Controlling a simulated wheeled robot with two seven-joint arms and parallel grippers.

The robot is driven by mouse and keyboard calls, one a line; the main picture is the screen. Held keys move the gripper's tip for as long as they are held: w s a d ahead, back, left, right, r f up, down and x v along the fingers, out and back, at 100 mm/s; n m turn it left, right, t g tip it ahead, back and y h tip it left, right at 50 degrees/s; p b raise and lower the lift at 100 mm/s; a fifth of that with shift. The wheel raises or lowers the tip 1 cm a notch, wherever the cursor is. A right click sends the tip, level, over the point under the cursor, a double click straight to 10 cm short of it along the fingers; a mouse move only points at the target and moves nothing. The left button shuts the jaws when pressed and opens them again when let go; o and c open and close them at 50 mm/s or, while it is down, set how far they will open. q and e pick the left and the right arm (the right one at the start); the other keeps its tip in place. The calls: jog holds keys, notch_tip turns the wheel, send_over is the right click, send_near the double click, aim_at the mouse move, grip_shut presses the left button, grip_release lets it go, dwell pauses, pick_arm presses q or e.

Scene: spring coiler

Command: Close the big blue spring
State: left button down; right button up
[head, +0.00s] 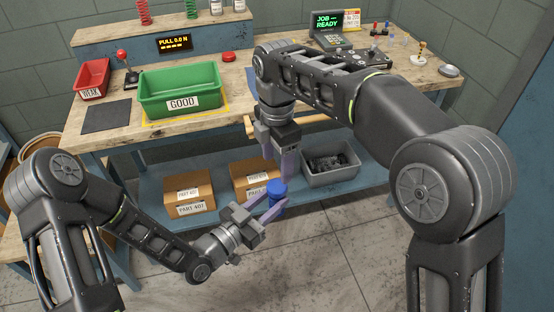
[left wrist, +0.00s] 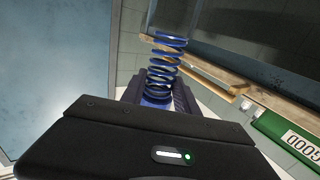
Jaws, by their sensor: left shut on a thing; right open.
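The big blue spring (head: 276,189) is held out in front of the bench, over the floor and lower shelf edge. My left gripper (head: 267,205) is shut on it from the lower left. In the left wrist view the spring (left wrist: 164,62) stands out beyond my left fingers (left wrist: 158,100), with visible gaps between its coils. The fingers grip its near end; the exact contact is partly hidden by the gripper body. My right gripper (head: 279,157) is open, pointing down just above the spring, apparently empty. I cannot tell whether its fingertips touch the spring.
The green GOOD bin (head: 180,88), red WEAK bin (head: 92,78) and a "PULL 0.0 N" display (head: 173,43) are on the bench. A "JOB READY" screen (head: 327,22) stands at the back. Cardboard boxes (head: 187,187) and a grey bin (head: 331,176) sit on the lower shelf.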

aim_at(277, 185)
jog(key=shift+n, duration=0.9)
jog(key=shift+f, duration=4)
jog(key=shift+c, duration=0.4)
grip_shut()
